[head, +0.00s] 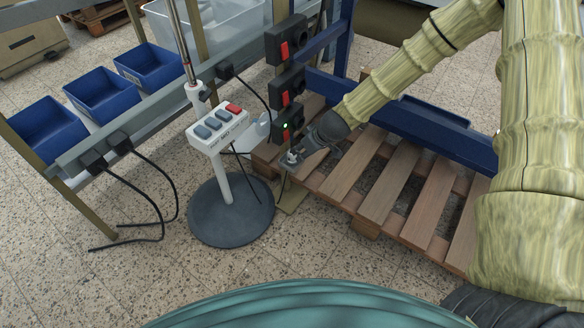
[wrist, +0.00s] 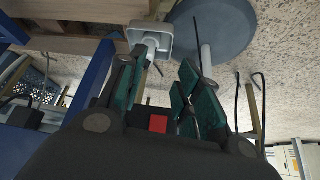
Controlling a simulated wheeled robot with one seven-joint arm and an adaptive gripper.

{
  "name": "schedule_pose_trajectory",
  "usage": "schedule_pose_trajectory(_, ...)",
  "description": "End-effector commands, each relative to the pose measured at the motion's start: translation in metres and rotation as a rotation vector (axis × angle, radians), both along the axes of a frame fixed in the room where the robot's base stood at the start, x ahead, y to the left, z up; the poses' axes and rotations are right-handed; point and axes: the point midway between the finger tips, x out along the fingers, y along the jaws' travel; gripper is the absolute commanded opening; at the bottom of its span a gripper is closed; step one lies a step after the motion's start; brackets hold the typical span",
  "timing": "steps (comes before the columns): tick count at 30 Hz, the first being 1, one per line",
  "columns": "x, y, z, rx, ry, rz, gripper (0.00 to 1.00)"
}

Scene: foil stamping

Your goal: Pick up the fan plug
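My gripper (head: 294,160) points down-left beside the pallet, just below the lowest black socket box (head: 287,124), whose light is green. In the wrist view its teal-padded fingers (wrist: 162,72) stand apart with a clear gap. A pale grey squarish piece (wrist: 151,37) shows just beyond the left fingertip; whether they touch is unclear. Black plugs with hanging cables sit on the grey rail, at the front (head: 95,160), beside it (head: 121,142) and farther back (head: 225,70). I cannot tell which plug is the fan's. The white button box (head: 218,128) stands on a pole.
The round dark base (head: 231,212) under the pole stands on the speckled floor. A wooden pallet (head: 385,195) lies right of my gripper. Blue bins (head: 102,94) stand left. Floor in front is clear.

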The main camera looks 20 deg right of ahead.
Motion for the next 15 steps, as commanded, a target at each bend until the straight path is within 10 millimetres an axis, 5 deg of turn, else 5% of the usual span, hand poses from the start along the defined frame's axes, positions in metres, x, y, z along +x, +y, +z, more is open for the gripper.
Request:
schedule_pose_trajectory(8,0.023,-0.006,0.001,0.007,-0.043,0.024,0.34)
schedule_pose_trajectory(15,0.034,0.000,-0.021,0.007,-0.042,0.023,0.34)
